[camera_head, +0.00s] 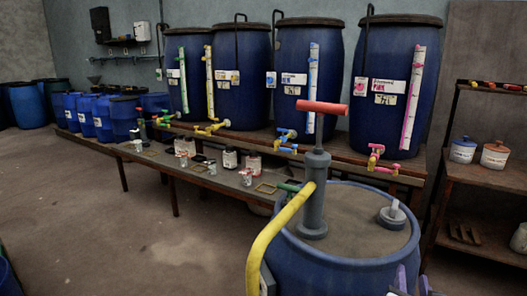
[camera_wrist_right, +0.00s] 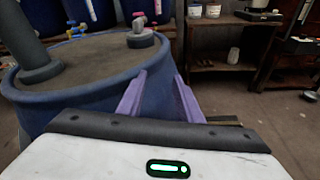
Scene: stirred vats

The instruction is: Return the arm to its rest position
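My right gripper (camera_head: 412,280) shows only as two purple fingertips at the bottom edge of the head view, in front of the near blue drum (camera_head: 345,275). In the right wrist view its two purple fingers (camera_wrist_right: 159,77) stand apart with nothing between them. The drum's side and rim (camera_wrist_right: 75,93) are just beyond the fingers there; I cannot tell whether they touch. The rest of the right arm is hidden from the head view. My left gripper is in neither view.
A grey hand pump (camera_head: 314,190) with a red handle and a yellow hose (camera_head: 268,250) stands on the near drum, beside a grey cap (camera_head: 392,215). Tall blue vats (camera_head: 240,95) line the bench behind. A wooden shelf (camera_head: 480,190) is at right.

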